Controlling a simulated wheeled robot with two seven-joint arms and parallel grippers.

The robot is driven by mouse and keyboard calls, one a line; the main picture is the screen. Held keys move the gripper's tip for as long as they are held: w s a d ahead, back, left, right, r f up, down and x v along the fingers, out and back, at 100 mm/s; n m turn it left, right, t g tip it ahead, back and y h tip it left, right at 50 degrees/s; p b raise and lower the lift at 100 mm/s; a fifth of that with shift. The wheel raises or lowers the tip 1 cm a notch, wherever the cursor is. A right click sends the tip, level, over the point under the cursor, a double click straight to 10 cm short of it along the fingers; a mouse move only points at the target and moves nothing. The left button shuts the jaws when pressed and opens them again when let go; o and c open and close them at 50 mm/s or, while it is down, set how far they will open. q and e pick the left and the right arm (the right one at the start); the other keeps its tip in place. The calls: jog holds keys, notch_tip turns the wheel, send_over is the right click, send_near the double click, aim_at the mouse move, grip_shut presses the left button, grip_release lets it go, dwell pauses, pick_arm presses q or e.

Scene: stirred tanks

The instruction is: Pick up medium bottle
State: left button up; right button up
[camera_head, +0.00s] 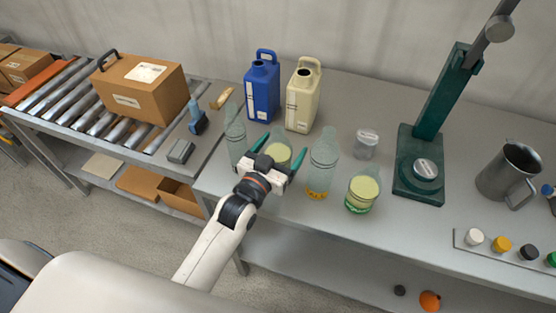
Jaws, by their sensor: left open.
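Several clear vessels stand on the grey table, and I cannot tell for certain which is the medium bottle. One tall clear bottle (323,160) with some orange at its base stands just right of my left gripper (287,140). Another tall clear bottle (235,133) stands to the gripper's left. A short vessel with a pale yellow-green top (279,153) shows between the open teal fingers, partly hidden by the gripper. A similar yellow-green vessel (362,190) stands further right. My left gripper is open, and I see nothing clamped in it. My right gripper is out of view.
A blue jug (262,90) and a cream jug (302,98) stand behind. A small clear jar (366,144), a green stand (420,165) and a metal pitcher (508,173) are to the right. A roller conveyor (90,125) with a cardboard box (140,90) is left.

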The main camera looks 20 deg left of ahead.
pick_arm(q)
jog(key=c, duration=1.3)
